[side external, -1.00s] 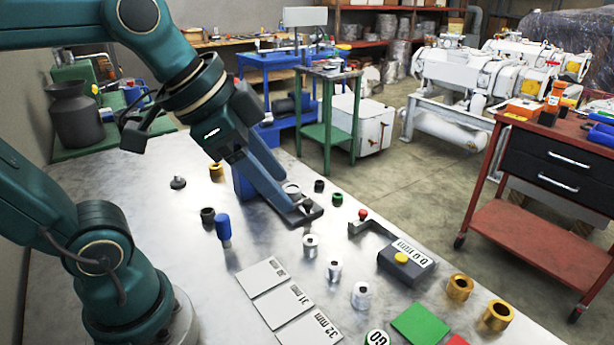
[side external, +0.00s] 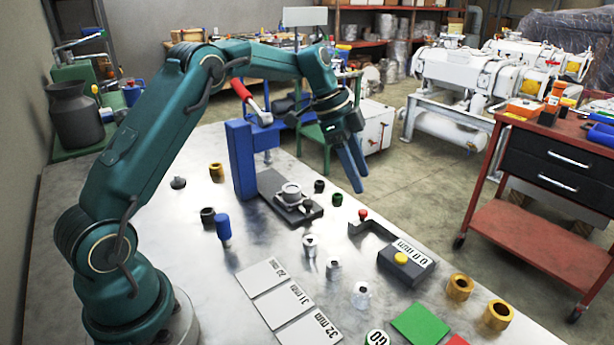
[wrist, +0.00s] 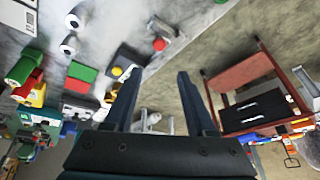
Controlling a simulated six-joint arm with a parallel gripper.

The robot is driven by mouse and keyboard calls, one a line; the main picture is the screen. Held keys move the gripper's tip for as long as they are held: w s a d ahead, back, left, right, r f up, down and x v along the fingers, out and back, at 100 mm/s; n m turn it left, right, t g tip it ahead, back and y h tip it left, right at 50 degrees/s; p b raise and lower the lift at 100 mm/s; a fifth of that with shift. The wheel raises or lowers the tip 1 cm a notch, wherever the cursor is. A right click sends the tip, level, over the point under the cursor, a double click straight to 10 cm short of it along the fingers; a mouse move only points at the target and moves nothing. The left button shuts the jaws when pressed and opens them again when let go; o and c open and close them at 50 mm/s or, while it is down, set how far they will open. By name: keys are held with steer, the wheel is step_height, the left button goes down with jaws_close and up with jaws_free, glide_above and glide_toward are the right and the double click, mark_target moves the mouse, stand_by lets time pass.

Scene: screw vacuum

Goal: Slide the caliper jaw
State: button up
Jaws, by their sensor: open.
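The caliper lies on the metal table at right of centre. Its dark L-shaped jaw (side external: 372,234) carries a small red knob (side external: 363,214). Its grey readout box (side external: 407,259) shows "0.0 mm" and has a yellow button (side external: 401,258). In the wrist view the box (wrist: 122,62) and the red knob (wrist: 159,44) show beyond the fingertips. My gripper (side external: 357,178) is open and empty, pointing down in the air above and behind the knob, apart from it. Its two fingers (wrist: 156,77) stand apart in the wrist view, with nothing between them.
A blue press (side external: 241,160) with a red-handled lever stands to the left, a metal ring (side external: 291,192) on its base. Silver bushings (side external: 333,269), brass rings (side external: 460,287), number cards (side external: 285,297) and a green plate (side external: 420,322) lie nearer the front. The table's right edge runs beside the caliper.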

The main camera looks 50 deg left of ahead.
mark_target(364, 212)
steer(key=shift+g, duration=0.3)
steer(key=f, duration=0.6)
steer(key=shift+w+d+f, duration=0.15)
steer(key=shift+w+d, duration=0.1)
steer(key=shift+w+d+f, duration=0.1)
steer(key=shift+d+f, duration=0.05)
steer(key=shift+f, duration=0.25)
jaws_close()
stand_by(0.5)
